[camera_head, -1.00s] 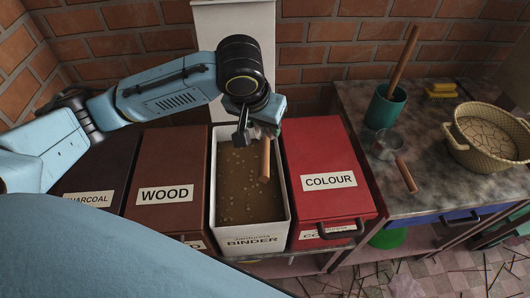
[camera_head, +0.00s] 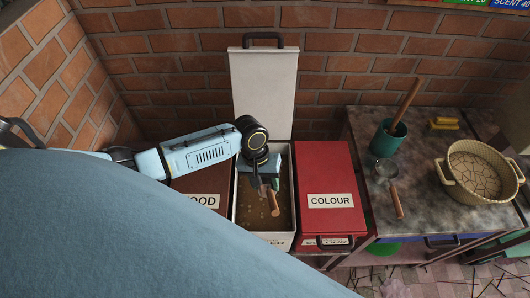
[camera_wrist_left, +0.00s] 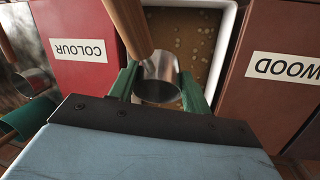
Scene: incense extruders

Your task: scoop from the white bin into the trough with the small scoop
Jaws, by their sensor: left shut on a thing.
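The white bin (camera_head: 291,215), labelled as binder, stands open with brown lumpy material (camera_head: 250,205) inside. My left gripper (camera_head: 265,184) is over the bin's opening, pointing down. It is shut on a metal scoop with a wooden handle (camera_head: 273,203). In the left wrist view the scoop's steel cup (camera_wrist_left: 158,80) sits between the green fingers, and its handle slants up and left. I cannot tell whether the cup holds any material. No trough can be made out. My right gripper is not in view.
The bin's white lid (camera_head: 263,92) stands raised behind it. A red COLOUR bin (camera_head: 326,178) is on the right and a brown WOOD bin (camera_head: 198,186) on the left, both closed. The counter holds a green pot (camera_head: 388,138), another scoop (camera_head: 396,203) and a woven basket (camera_head: 449,179).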

